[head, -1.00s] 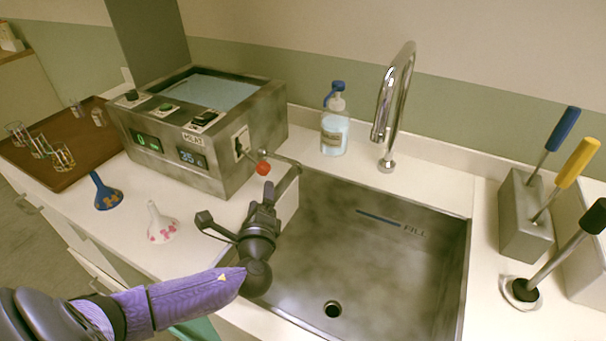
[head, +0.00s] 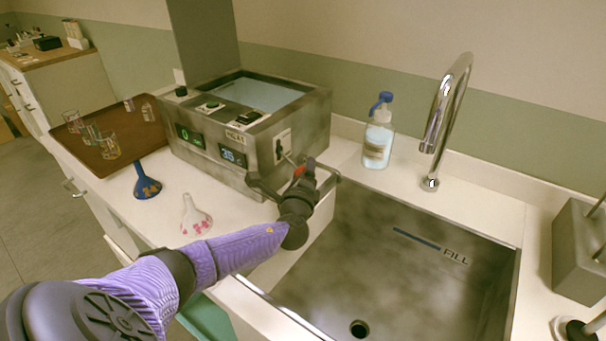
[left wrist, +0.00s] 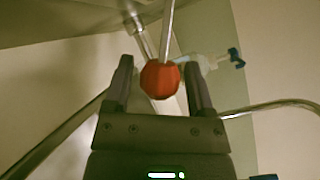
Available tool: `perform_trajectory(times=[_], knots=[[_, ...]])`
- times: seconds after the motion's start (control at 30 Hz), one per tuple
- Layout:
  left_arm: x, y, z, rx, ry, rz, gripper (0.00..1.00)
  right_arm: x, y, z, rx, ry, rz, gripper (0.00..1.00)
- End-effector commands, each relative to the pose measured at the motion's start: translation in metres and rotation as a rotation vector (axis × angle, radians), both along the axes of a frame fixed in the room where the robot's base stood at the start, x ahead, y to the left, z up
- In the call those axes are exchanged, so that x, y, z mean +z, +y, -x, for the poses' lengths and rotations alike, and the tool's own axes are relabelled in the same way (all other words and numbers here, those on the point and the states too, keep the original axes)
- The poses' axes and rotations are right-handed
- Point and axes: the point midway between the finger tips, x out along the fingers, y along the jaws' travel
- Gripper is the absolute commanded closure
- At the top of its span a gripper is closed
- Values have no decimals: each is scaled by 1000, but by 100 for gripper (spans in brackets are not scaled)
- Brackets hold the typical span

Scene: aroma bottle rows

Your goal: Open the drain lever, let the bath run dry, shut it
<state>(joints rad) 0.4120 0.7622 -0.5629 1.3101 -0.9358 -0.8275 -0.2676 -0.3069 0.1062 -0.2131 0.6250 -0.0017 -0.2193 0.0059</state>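The metal water bath (head: 250,125) stands on the counter left of the sink, with water in its top and lit displays on its front. Its drain lever is a thin rod with a red knob (head: 299,170) on the side facing the sink; the knob also shows in the left wrist view (left wrist: 160,80). My left gripper (head: 304,172) is at the lever. In the left wrist view its two fingers (left wrist: 160,88) stand open on either side of the red knob, with gaps visible. My right gripper is in neither view.
The sink (head: 400,270) has a drain hole (head: 358,328) and a FILL mark. A faucet (head: 445,120) and a blue-capped bottle (head: 377,135) stand behind. Funnels (head: 146,182) and a brown tray (head: 120,140) with glassware are on the left. A grey holder (head: 578,250) is on the right.

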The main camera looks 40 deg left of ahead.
Motion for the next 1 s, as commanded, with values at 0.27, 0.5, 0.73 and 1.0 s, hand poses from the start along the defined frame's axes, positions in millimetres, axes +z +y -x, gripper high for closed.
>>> perform_trajectory(times=[0.27,0.5,0.73,1.0], knots=[[0,0,0,0,0,0,91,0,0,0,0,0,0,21],[0,0,0,0,0,0,100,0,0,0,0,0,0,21],[0,0,0,-1,0,0,100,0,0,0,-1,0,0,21],[-1,0,0,0,1,1,100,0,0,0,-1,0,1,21]])
